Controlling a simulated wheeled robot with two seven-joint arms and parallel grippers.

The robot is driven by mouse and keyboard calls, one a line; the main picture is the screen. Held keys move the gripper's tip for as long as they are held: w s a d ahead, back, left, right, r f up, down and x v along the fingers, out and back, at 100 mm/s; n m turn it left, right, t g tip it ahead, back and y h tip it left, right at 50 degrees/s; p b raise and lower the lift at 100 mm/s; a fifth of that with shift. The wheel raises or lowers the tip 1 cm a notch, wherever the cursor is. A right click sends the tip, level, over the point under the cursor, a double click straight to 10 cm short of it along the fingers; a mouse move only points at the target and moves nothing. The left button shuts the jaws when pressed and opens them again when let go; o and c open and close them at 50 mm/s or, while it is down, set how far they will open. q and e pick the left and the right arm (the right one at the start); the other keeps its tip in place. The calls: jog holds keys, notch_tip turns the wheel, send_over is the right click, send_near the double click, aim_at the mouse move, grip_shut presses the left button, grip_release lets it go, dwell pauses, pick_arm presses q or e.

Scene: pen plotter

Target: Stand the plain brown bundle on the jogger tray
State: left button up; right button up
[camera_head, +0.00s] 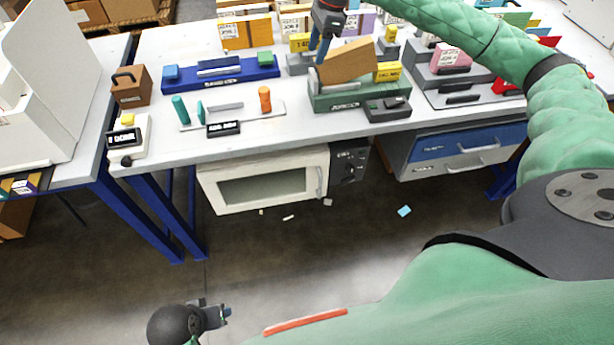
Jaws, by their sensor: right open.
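The plain brown bundle (350,63) is at the green jogger tray (335,101), on the table's front part. It is on edge, with its top edge sloping up to the right; I cannot tell whether it leans or rests fully on the tray floor. My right gripper (323,52) is open at the bundle's upper left end, its fingers pointing down; whether they touch it is unclear. My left gripper (222,313) is low at the bottom left, over the floor and far from the table; its fingers are too small to read.
A dark grey device (387,108) sits right of the tray, and yellow labelled blocks (388,72) stand close by. A blue station (222,72) and a white plate with teal and orange posts (226,110) are to the left. Folder racks (246,32) line the back.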

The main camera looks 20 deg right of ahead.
jog(key=s+a+m+t+y, duration=0.4)
jog(key=a+y, duration=0.4)
jog(key=a, duration=0.7)
jog(key=s+a+m+t+y, duration=0.25)
jog(key=a+m+y, duration=0.5)
jog(key=a, duration=0.85)
jog(key=s+d+f+m+t+h, duration=0.25)
jog(key=f+m+h, duration=0.4)
jog(key=m, duration=0.45)
jog(key=s+d+f+m+t+h, duration=0.25)
jog(key=d+f+m+h, duration=0.2)
jog(key=f+m, duration=0.4)
jog(key=s+d+f+m+t+h, duration=0.2)
jog(key=s+d+f+m+h, duration=0.3)
jog(key=m, duration=0.7)
jog(key=s+a+f+m+g, duration=0.1)
jog(key=s+f+m+g, duration=0.1)
jog(key=s, duration=0.6)
jog(key=s+a+f+m+g, duration=0.1)
jog(key=s+f+m+g, duration=0.1)
jog(key=s+f+g, duration=0.3)
jog(key=s+a+f+m+g, duration=0.1)
jog(key=s+f+g, duration=0.3)
jog(key=s, duration=0.6)
notch_tip(320, 180, down, 2)
jog(key=shift+s+a+f+m, duration=0.25)
jog(key=shift+s+m, duration=0.15)
jog(key=shift+m, duration=0.3)
